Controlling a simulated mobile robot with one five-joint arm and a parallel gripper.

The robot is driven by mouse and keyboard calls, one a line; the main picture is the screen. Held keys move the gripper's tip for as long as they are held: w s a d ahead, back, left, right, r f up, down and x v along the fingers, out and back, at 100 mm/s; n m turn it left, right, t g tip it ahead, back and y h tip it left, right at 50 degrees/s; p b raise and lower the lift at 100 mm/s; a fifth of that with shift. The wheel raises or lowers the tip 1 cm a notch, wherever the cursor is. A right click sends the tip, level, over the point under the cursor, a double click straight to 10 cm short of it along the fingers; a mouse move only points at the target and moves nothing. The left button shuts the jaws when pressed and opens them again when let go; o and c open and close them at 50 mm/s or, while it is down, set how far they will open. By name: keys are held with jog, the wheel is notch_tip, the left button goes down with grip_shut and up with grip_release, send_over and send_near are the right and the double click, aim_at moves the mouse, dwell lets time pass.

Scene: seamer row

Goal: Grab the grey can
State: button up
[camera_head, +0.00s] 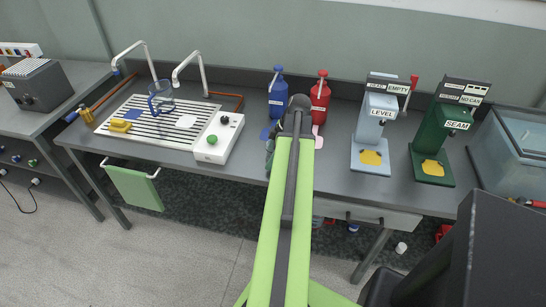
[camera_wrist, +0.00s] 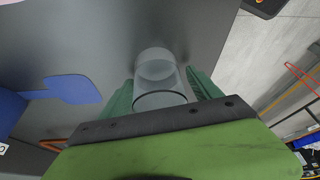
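In the wrist view a grey, see-through, can-like cylinder (camera_wrist: 160,77) is on the dark grey counter, between the two green fingers of my gripper (camera_wrist: 162,95). One finger lies close on each side of it. I cannot tell whether they touch or press it. In the head view my arm reaches over the counter, and its dark wrist hides the cylinder and most of my gripper (camera_head: 269,150).
A blue bottle (camera_head: 278,98) and a red bottle (camera_head: 320,100) stand behind my wrist. A blue pad (camera_wrist: 72,89) lies beside the cylinder. A white control box (camera_head: 218,138) is left; a light-blue LEVEL press (camera_head: 371,155) and green SEAM press (camera_head: 433,165) are right.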

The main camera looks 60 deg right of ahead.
jog(key=c, duration=1.2)
jog(key=p+v, duration=0.2)
jog(key=w+p+v, duration=0.1)
jog(key=p+v, duration=0.2)
jog(key=shift+r, duration=0.4)
jog(key=s+d+r+p, duration=0.3)
jog(key=s+d+p, duration=0.1)
jog(key=s+d, duration=0.1)
jog(key=s+d+r+p, duration=0.2)
jog(key=shift+s+d+r, duration=0.2)
jog(key=shift+d+r, duration=0.1)
jog(key=shift+d, duration=0.05)
